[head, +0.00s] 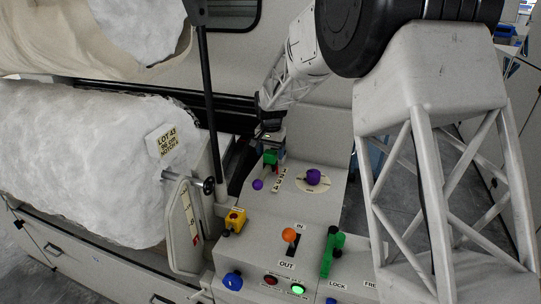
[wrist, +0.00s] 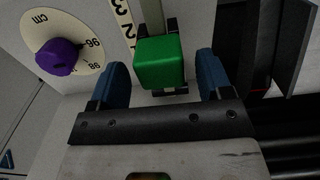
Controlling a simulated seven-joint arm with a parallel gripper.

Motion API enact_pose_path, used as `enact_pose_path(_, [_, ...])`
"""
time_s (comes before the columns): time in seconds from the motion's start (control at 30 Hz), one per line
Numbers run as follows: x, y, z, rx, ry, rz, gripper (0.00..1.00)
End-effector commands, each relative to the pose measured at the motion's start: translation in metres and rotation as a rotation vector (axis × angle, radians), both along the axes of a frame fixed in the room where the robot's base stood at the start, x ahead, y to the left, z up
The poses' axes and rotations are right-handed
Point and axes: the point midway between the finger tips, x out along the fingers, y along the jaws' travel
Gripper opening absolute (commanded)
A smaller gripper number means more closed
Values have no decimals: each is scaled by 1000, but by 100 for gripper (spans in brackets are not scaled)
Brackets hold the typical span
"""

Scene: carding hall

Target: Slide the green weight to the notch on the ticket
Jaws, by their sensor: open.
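The green weight (head: 270,158) sits on a bar beside a numbered scale strip (head: 279,180) at the back of the panel. In the wrist view the green weight (wrist: 160,62) is a block between the two blue fingers of my gripper (wrist: 162,80), with a visible gap on each side. My gripper (head: 270,136) is open, just above and behind the weight in the head view. The strip (wrist: 123,14) shows a 3 and a 2; the notch under the weight is hidden. The ticket (head: 167,145) on the white roll reads LOT 43, 96 cm and NOTCH, its last digit unclear.
A purple knob (head: 313,176) on a cm dial stands right of the scale. A black upright post (head: 209,100) stands left of my gripper.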

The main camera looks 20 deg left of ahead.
Motion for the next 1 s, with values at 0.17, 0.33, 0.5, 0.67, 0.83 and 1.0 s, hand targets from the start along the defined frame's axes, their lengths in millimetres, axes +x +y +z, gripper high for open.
enact_pose_path(0.17, [0, 0, -12, 0, 0, 0, 72])
enact_pose_path(0.33, [0, 0, -14, 0, 0, 0, 72])
enact_pose_path(0.5, [0, 0, -14, 0, 0, 0, 72])
enact_pose_path(0.67, [0, 0, -14, 0, 0, 0, 49])
enact_pose_path(0.83, [0, 0, -14, 0, 0, 0, 23])
enact_pose_path(1.0, [0, 0, -14, 0, 0, 0, 4])
